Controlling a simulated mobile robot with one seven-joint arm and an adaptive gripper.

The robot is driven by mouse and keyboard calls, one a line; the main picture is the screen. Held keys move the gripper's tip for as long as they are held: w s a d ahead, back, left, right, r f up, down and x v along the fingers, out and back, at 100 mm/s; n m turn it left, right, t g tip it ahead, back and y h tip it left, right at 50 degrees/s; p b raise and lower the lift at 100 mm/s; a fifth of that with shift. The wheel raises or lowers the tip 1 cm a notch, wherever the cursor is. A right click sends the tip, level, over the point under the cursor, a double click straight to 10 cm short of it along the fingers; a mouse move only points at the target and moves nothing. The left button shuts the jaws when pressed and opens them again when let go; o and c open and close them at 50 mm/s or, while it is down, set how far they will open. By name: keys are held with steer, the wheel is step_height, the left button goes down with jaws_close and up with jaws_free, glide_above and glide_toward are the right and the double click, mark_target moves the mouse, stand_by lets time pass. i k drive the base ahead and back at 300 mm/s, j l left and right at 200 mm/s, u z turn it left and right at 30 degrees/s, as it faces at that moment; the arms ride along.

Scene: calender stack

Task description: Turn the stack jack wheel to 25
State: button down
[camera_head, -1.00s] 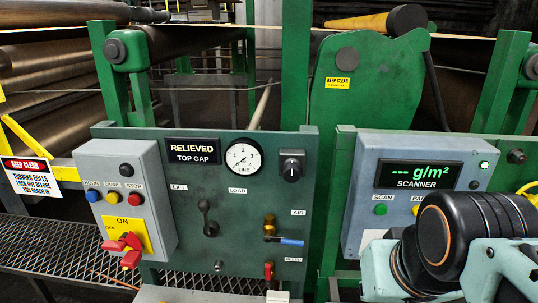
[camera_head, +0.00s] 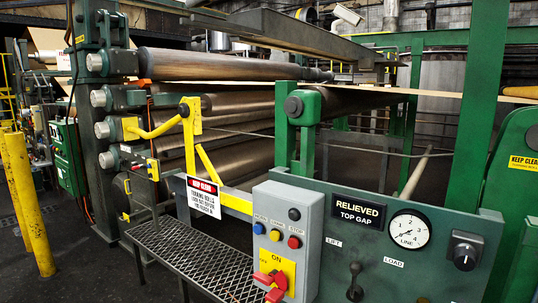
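I cannot make out a stack jack wheel in the present view. The roll stack (camera_head: 225,105) stands at the left and centre, with several long rolls one above another. The dark green control panel (camera_head: 400,262) is at the lower right. Its black display (camera_head: 358,211) reads RELIEVED, TOP GAP. Beside the display are a round white LINE gauge (camera_head: 408,230) and a black knob (camera_head: 465,251). The LIFT lever (camera_head: 355,283) is partly cut off by the lower edge. My gripper is not in view.
A grey button box (camera_head: 288,228) with a red switch stands left of the panel. A metal grating walkway (camera_head: 190,255) runs before the rolls, with a yellow guard rail (camera_head: 190,130) and a warning sign (camera_head: 203,196). Yellow posts (camera_head: 27,205) stand at far left. Dark floor between is clear.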

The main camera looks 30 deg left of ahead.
mark_target(120, 161)
steer(key=u, duration=0.95)
steer(key=l+u, duration=0.15)
steer(key=u, duration=0.95)
steer(key=i+j+u, duration=0.25)
steer(key=i, duration=0.3)
steer(key=i+u, duration=0.3)
steer(key=i, duration=3.15)
steer(key=i+z, duration=0.3)
steer(key=i, duration=0.2)
steer(key=i+j+z, duration=0.3)
steer(key=i, duration=0.2)
steer(key=l, duration=0.1)
